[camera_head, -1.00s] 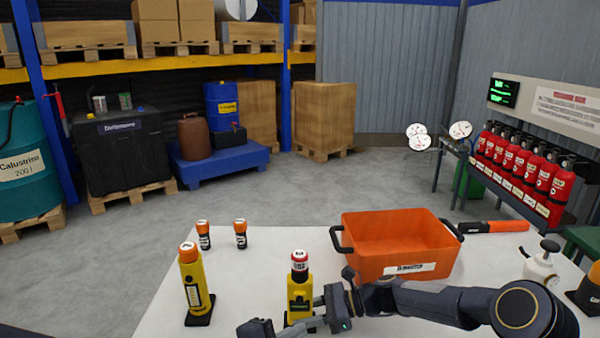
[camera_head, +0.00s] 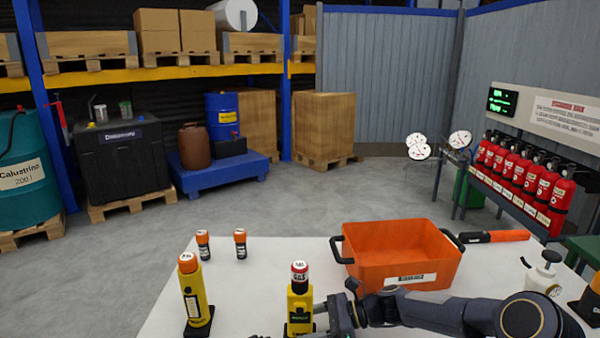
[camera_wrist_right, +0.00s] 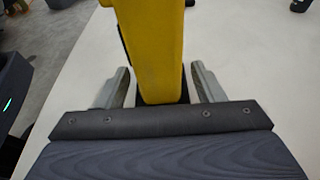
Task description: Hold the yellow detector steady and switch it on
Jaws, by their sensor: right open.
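The yellow detector (camera_head: 300,312) stands upright at the table's front edge, with a red-and-white cap on top. My right gripper (camera_head: 310,332) reaches in from the right at its lower part. In the right wrist view the detector's yellow body (camera_wrist_right: 155,45) lies between the two open fingers of my right gripper (camera_wrist_right: 160,78), with gaps on both sides. A dark part with a green light, likely my left gripper (camera_wrist_right: 12,95), shows at the left edge there; its fingers are hidden. Only a dark sliver shows at the bottom of the head view.
A second yellow device (camera_head: 194,298) with an orange top stands to the left. Two small orange-capped cylinders (camera_head: 203,245) (camera_head: 240,244) stand behind. An orange bin (camera_head: 400,262) is behind my right arm. A white spray bottle (camera_head: 541,275) stands at the right. The table's middle is clear.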

